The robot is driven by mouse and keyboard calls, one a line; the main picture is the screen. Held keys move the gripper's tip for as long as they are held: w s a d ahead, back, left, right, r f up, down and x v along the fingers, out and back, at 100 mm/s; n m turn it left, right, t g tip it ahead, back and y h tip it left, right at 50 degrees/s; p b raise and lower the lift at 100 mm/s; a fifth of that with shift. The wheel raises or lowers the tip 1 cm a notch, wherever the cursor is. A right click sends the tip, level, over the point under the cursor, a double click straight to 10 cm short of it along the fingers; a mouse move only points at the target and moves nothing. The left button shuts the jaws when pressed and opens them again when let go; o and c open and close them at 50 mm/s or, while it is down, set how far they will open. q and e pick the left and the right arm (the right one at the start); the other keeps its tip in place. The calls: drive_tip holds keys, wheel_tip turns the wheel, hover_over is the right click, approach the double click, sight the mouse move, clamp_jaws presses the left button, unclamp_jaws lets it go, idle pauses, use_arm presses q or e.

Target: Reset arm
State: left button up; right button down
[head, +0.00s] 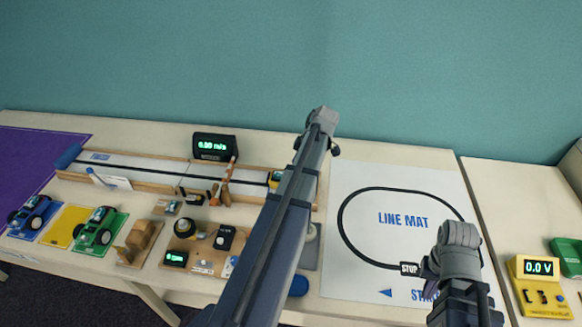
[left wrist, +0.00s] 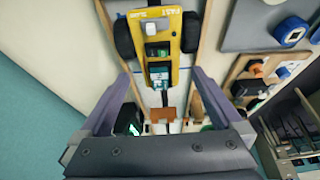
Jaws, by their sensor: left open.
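My left gripper (left wrist: 161,76) is open in the left wrist view, with its two fingers spread wide and nothing held between them. A yellow car (left wrist: 160,45) with black wheels lies beyond the fingertips, over the track. In the head view my left arm crosses the middle of the table, and a bit of the yellow car (head: 275,179) shows beside it; the left gripper's fingers do not show clearly there.
The line mat (head: 365,215) lies right of my left arm. The track (head: 150,168) runs along the back left, with a speed display (head: 214,147) behind it. A blue car (head: 30,214) and a green car (head: 98,229) stand at left. A yellow meter (head: 540,287) stands at right.

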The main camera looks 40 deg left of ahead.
use_arm(q)
drive_tip(key=p+v, duration=0.1)
drive_tip(key=v, duration=0.1)
drive_tip(key=shift+r, duration=0.3)
use_arm(e)
wheel_tip(320, 180, up, 2)
drive_tip(key=shift+r, duration=0.15)
use_arm(q)
drive_tip(key=shift+f, duration=0.1)
drive_tip(key=shift+d, duration=0.1)
drive_tip(key=s+d+m+h, duration=0.1)
drive_tip(key=s+d+m, duration=0.3)
drive_tip(key=d+m, duration=0.5)
drive_tip(key=s+d+m+t+h, duration=0.1)
drive_tip(key=s+d+m, duration=0.4)
drive_tip(key=d+m, duration=0.4)
drive_tip(key=s+d+f+m+t, duration=0.1)
drive_tip(key=s+d+m, duration=0.3)
drive_tip(key=d+m, duration=0.5)
drive_tip(key=d, duration=1)
drive_tip(key=shift+s+d+m+h+p, duration=0.25)
drive_tip(key=shift+d+m+h+p, duration=0.05)
drive_tip(key=shift+h, duration=0.1)
use_arm(e)
drive_tip(key=shift+r, duration=0.15)
